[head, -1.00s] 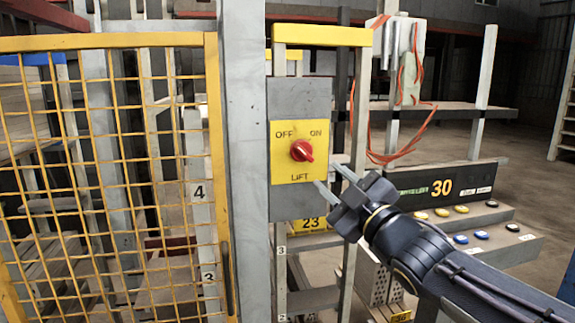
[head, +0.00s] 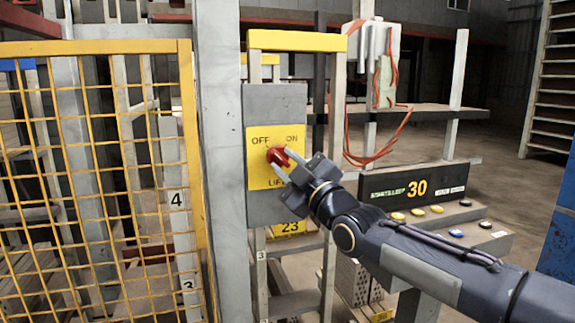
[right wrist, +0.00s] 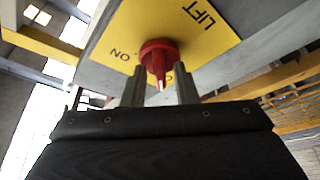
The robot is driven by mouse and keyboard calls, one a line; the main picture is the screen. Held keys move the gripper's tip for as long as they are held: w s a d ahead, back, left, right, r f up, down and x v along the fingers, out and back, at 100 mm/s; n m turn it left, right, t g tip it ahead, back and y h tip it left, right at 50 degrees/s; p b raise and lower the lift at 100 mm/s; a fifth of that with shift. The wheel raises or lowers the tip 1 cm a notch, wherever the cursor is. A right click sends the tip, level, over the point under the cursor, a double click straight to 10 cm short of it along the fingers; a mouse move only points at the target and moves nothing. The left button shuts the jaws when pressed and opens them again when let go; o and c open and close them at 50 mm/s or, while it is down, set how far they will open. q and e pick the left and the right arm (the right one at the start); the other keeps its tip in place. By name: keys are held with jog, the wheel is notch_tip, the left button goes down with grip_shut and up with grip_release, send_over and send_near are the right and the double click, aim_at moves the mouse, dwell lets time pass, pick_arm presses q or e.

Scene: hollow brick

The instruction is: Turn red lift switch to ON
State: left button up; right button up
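The red lift switch (head: 278,156) is a round knob with a raised grip on a yellow plate (head: 262,177) marked OFF, ON and LIFT. The plate is fixed to a grey panel (head: 262,210). My right gripper (head: 287,165) reaches in from the right, its fingertips at the knob. In the right wrist view, the red knob (right wrist: 158,53) sits between the two separated finger ends (right wrist: 160,88). I see no clear grip on it. A small white mark shows on the knob, but I cannot tell which label it points to. My left gripper is not in view.
A yellow mesh gate (head: 100,48) and a grey post (head: 220,130) stand left of the panel. Orange cables (head: 385,147) hang behind.

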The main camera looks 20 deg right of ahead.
grip_shut()
